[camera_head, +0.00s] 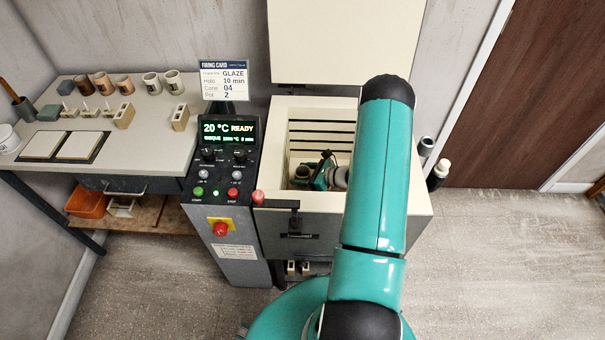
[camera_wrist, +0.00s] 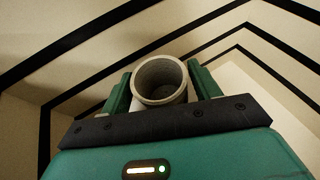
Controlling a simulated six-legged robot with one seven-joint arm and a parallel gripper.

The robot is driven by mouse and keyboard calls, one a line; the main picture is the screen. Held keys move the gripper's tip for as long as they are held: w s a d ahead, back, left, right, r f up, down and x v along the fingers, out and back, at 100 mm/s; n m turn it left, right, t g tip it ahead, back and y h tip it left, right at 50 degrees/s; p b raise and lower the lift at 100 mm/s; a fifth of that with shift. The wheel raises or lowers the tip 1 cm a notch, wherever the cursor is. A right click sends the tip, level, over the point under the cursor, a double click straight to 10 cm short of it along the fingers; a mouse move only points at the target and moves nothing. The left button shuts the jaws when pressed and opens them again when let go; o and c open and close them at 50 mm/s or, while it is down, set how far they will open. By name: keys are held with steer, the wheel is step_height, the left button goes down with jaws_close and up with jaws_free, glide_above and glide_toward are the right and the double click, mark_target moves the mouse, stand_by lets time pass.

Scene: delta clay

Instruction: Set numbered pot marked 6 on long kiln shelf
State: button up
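A grey, round, hollow pot (camera_wrist: 160,82) stands between the two green fingers of my gripper (camera_wrist: 161,92) in the wrist view. The fingers appear to touch it on both sides, and its open mouth faces the camera. No number shows on it. My arm hides the right part of the chamber. I cannot make out the long kiln shelf or whether the pot touches anything beneath it.
Pale kiln walls with dark grooves surround my gripper. The raised lid (camera_head: 345,40) stands behind. The control panel (camera_head: 228,160) reads 20 °C READY, with a firing card (camera_head: 224,80) above. Several cups and small blocks stand on the left table (camera_head: 150,140).

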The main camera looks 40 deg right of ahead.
steer(key=shift+o, duration=0.4)
steer(key=shift+r, duration=0.1)
steer(key=v, duration=0.6)
steer(key=shift+d, duration=0.15)
steer(key=shift+s+d+r, duration=0.2)
steer(key=shift+s+r, duration=0.1)
steer(key=shift+s, duration=0.2)
steer(key=a+r+n+g+y, duration=0.1)
steer(key=a+r+n+g, duration=0.3)
steer(key=a+r+n, duration=0.65)
steer(key=a+r+n+g+y, duration=0.1)
steer(key=a+r+n+g, duration=0.35)
steer(key=a+r, duration=0.6)
steer(key=s+a+r+n+t+h, duration=0.1)
steer(key=s+a+r+n+h, duration=0.2)
steer(key=s+r+n, duration=0.4)
steer(key=s+a+r+n+t+h, duration=0.1)
steer(key=s+a+r+n+h, duration=0.2)
steer(key=s+r+n+h, duration=0.2)
steer(key=shift+s+a+r+n+h, duration=0.3)
steer(key=shift+s+r+n, duration=1.2)
steer(key=shift+s+r, duration=1.35)
steer(key=shift+w+r+t, duration=0.25)
steer(key=shift+w+r, duration=0.1)
steer(key=shift+w, duration=0.05)
steer(key=shift+c, duration=0.2)
